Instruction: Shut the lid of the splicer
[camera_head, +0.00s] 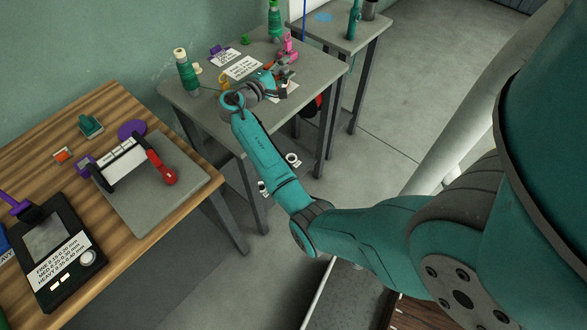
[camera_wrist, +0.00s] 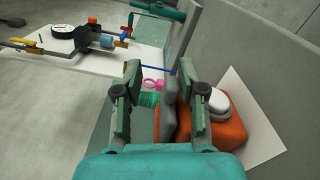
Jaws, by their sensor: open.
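An orange device with a white rounded piece on it, which I take for the splicer (camera_wrist: 228,132), sits on a white sheet in the wrist view. A dark grey slab, seemingly its raised lid (camera_wrist: 171,104), stands upright at its left side. My gripper (camera_wrist: 160,82) is open, with one finger on each side of the slab and the right finger close to it. I cannot tell whether they touch. My gripper also shows over the middle table in the head view (camera_head: 279,90); there the splicer is largely hidden behind my arm.
A wooden bench (camera_head: 190,150) at left carries a red-handled device (camera_head: 160,168). A further table (camera_head: 335,35) stands behind.

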